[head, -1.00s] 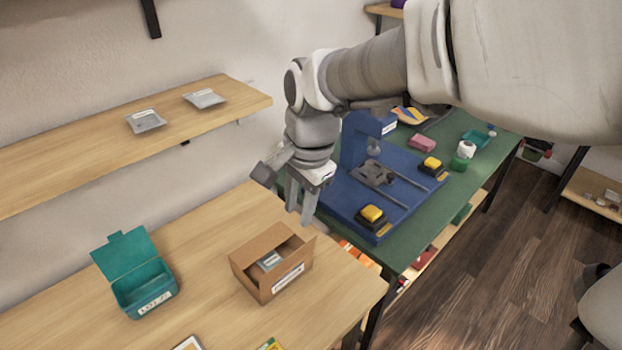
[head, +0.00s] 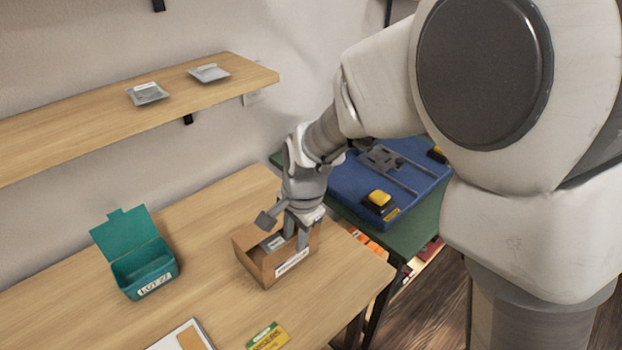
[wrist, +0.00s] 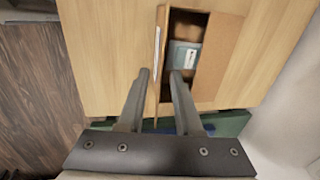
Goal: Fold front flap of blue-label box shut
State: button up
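The blue-label box (head: 262,273) is an open cardboard carton on the wooden table, with a white and blue label on its front wall. In the wrist view its front wall (wrist: 160,45) shows nearly edge-on, and a wide flap (wrist: 221,55) lies folded out on the opposite side. A grey labelled packet (wrist: 184,54) lies inside. My gripper (head: 296,242) is down at the box's right end. In the wrist view my gripper (wrist: 163,80) is open, its fingers on either side of the front wall's line. Contact cannot be told. My gripper hides the right end in the head view.
A teal lidded box (head: 145,270) stands open to the left. A card (head: 268,337) and a white-edged item (head: 185,338) lie at the table's front. A shelf (head: 100,125) runs along the wall. A blue fixture (head: 400,180) stands on the green bench behind.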

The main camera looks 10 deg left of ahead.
jog(key=shift+f, duration=0.5)
grip_shut()
dwell(1.2)
